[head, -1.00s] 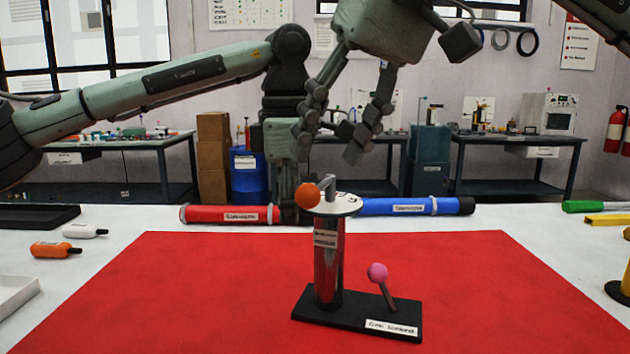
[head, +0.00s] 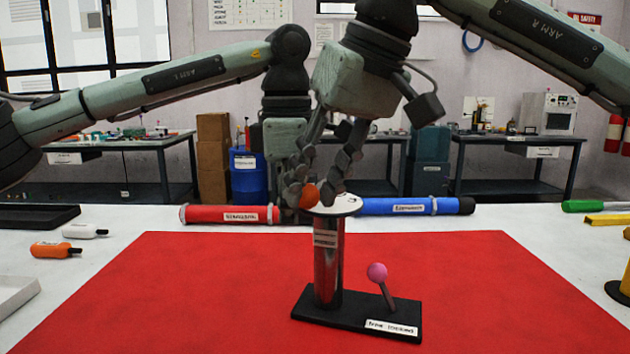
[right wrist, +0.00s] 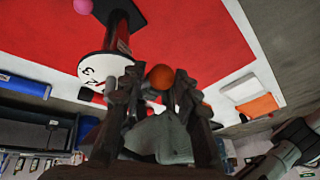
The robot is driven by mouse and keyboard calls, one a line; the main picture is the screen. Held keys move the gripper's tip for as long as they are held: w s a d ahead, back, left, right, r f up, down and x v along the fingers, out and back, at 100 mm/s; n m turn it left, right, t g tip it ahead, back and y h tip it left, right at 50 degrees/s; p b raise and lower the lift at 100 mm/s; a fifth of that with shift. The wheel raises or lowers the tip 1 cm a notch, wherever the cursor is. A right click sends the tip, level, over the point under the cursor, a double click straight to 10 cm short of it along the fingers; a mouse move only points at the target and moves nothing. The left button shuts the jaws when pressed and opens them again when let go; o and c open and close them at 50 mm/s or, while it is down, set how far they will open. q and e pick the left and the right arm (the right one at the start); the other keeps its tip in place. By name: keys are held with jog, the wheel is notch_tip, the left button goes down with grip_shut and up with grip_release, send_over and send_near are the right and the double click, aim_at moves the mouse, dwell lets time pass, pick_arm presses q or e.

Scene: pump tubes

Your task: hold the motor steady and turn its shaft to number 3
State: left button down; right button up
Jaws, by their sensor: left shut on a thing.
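The motor (head: 328,265) stands upright on a black base, with a white numbered dial (head: 345,204) on top. A "3" is legible on the dial in the right wrist view (right wrist: 103,68). The crank on its shaft ends in an orange ball (head: 310,196). My left gripper (head: 296,212) is behind the motor's upper end, shut on the motor; its fingertips are mostly hidden. My right gripper (head: 313,190) points down at the crank, its fingers open on either side of the orange ball. The ball also shows between the fingers in the right wrist view (right wrist: 161,77).
A pink-knobbed lever (head: 377,273) stands on the base, right of the motor. A red tube (head: 205,214) and a blue tube (head: 385,207) lie behind. The red mat (head: 180,290) is clear around the base. Two small bottles (head: 55,249) lie at left.

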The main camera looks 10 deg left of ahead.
jog(key=shift+s, duration=0.1)
grip_shut()
jog(key=shift+a, duration=0.1)
jog(key=shift+a, duration=0.1)
jog(key=shift+a+m, duration=0.25)
jog(key=shift+m, duration=0.15)
jog(key=shift+a+t, duration=0.2)
jog(key=shift+t, duration=0.2)
jog(key=shift+m, duration=0.3)
jog(key=o, duration=0.8)
grip_release()
jog(key=shift+w, duration=0.2)
jog(key=shift+r, duration=0.1)
